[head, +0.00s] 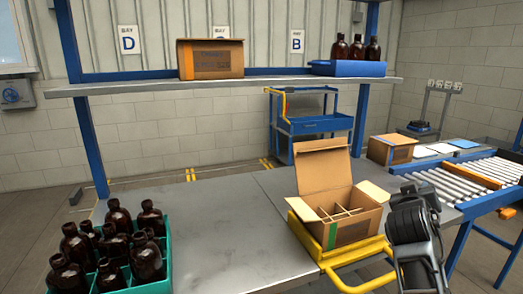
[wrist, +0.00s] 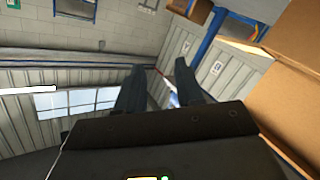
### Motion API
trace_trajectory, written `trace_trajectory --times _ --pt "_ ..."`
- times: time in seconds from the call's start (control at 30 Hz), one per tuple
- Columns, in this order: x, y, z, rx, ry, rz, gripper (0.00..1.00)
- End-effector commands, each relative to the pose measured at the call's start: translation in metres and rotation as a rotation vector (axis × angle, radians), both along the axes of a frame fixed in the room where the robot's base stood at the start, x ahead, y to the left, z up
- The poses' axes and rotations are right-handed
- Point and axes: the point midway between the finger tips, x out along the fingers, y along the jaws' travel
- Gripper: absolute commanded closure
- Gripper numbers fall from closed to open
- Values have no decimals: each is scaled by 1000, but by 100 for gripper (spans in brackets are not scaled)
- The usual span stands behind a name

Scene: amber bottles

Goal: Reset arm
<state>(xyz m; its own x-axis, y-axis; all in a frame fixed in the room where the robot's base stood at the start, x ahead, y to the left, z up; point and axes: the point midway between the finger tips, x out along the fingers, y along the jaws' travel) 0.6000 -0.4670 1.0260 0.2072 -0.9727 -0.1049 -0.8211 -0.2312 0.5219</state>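My gripper (wrist: 158,80) shows in the wrist view with its two dark fingers apart and nothing between them. My dark arm (head: 412,235) stands at the right of the head view, beside the open carton; the fingertips cannot be made out there. Amber bottles (head: 117,217) stand in a green crate (head: 166,262) at the front left, well apart from my arm. The open cardboard carton (head: 358,216) has dividers inside, and its visible compartments look empty. It sits on a yellow stand (head: 352,252) at the bench's right side.
A shelf (head: 270,82) above the bench holds a brown box (head: 211,60) and a blue tray (head: 346,69) with several amber bottles. A roller conveyor (head: 470,178) and a small box (head: 391,149) are at the right. The bench middle (head: 220,215) is clear.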

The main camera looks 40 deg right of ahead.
Motion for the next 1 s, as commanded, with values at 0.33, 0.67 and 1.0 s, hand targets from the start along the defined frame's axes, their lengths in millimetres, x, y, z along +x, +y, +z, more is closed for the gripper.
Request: trace_trajectory --times 0.33,0.67,1.0 --pt "22 133 -86 -35 87 496 63" --pt "-20 279 -147 90 54 904 63" --pt "-111 408 -159 347 -83 1169 63"
